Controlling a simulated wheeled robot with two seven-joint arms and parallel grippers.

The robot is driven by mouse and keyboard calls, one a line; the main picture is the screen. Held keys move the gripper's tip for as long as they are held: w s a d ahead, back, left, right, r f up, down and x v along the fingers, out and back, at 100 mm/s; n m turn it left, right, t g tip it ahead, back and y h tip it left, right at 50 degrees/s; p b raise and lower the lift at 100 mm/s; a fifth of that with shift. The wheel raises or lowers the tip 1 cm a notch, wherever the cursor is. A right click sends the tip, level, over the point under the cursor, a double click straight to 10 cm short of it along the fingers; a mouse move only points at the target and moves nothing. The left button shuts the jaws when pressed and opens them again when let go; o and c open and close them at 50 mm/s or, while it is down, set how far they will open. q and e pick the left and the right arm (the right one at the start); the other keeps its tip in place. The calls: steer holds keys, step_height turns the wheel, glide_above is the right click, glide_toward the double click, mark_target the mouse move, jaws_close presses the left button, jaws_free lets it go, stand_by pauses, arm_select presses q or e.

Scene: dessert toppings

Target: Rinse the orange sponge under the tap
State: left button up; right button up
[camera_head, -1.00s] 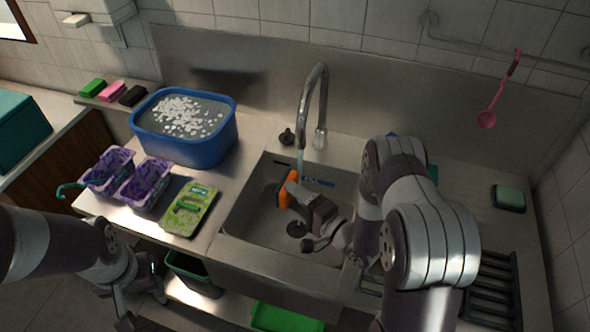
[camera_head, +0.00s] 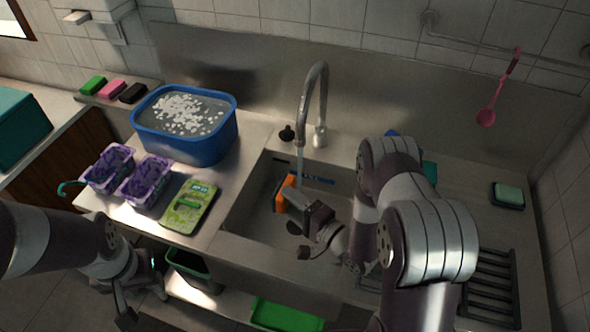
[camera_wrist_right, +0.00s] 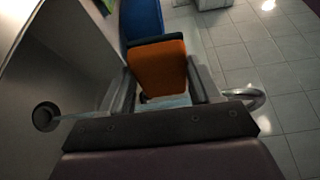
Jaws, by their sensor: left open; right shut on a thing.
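The orange sponge (camera_head: 284,193) is held in my right gripper (camera_head: 294,197) inside the sink basin (camera_head: 250,214). In the right wrist view the sponge (camera_wrist_right: 158,66) has a dark edge and sits between the two fingers (camera_wrist_right: 161,88). The tap (camera_head: 314,98) arches over the sink and a thin stream of water (camera_head: 300,160) falls from it, close by the sponge. In the wrist view the stream passes across behind the fingers; I cannot tell whether it touches the sponge. My left gripper (camera_head: 142,300) is open and empty, low in front of the counter.
A blue tub (camera_head: 190,148) with foamy water stands left of the sink. Purple trays (camera_head: 144,186) and a green pack (camera_head: 188,207) lie before it. The drain (camera_head: 294,228) is on the basin floor. A black rack (camera_head: 490,285) and a soap dish (camera_head: 508,196) are at right.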

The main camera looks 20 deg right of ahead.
stand_by(0.5)
steer(key=shift+s+a+r+p, duration=0.1)
steer(key=shift+s+r+p, duration=0.05)
steer(key=shift+r+p, duration=0.15)
steer(key=s+a+r+p, duration=0.1)
steer(key=s+p, duration=0.1)
steer(key=s+a+r+p, duration=0.1)
steer(key=r+p, duration=0.1)
steer(key=shift+s+a+r, duration=0.2)
steer(key=shift+s+a, duration=0.15)
steer(key=shift+s, duration=0.05)
